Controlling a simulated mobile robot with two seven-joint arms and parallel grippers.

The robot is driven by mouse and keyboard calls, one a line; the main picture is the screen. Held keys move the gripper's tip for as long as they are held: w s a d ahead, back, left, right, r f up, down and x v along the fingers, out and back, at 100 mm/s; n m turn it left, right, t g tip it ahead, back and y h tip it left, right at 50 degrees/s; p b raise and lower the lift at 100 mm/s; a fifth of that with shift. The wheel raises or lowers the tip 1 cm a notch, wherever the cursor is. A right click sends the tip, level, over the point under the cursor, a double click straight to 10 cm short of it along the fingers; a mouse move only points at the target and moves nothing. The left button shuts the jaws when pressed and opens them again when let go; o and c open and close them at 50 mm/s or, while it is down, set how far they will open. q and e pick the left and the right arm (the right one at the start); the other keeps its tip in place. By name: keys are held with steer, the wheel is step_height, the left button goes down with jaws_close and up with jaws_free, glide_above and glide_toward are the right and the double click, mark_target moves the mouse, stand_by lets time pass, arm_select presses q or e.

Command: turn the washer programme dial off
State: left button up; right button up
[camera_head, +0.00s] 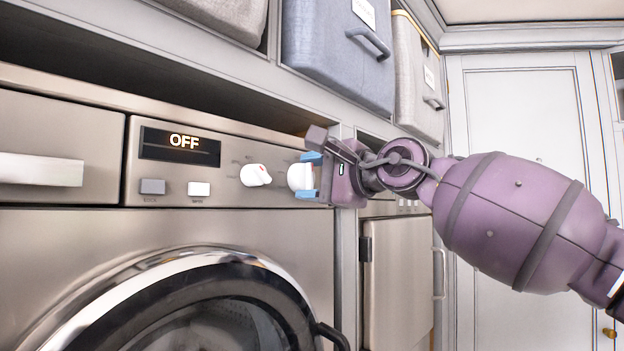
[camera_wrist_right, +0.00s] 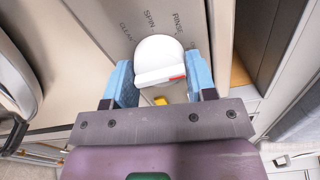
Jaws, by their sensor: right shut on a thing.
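The washer's front panel (camera_head: 215,190) fills the left of the head view, and its display (camera_head: 180,146) reads OFF. A white dial (camera_head: 300,177) at the panel's right end sits between the blue fingertips of my right gripper (camera_head: 308,176), which is shut on it. In the right wrist view the white dial (camera_wrist_right: 159,58) shows a red mark near its lower right edge, with printed words including SPIN and RINSE around it. My left gripper is not in view.
Two small buttons (camera_head: 199,189) lie below the display. The round washer door (camera_head: 190,300) is below the panel. Fabric bins (camera_head: 335,60) stand on the shelf above. A metal-fronted unit (camera_head: 400,280) with a handle stands to the right, below my right arm.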

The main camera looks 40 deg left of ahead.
stand_by(0.3)
steer(key=o, duration=0.8)
steer(key=shift+c, duration=0.2)
steer(key=shift+o, duration=0.7)
steer(key=shift+d, duration=0.5)
steer(key=d+b, duration=0.2)
steer(key=d, duration=0.7)
steer(key=shift+s+d, duration=0.4)
steer(key=shift+s, duration=0.05)
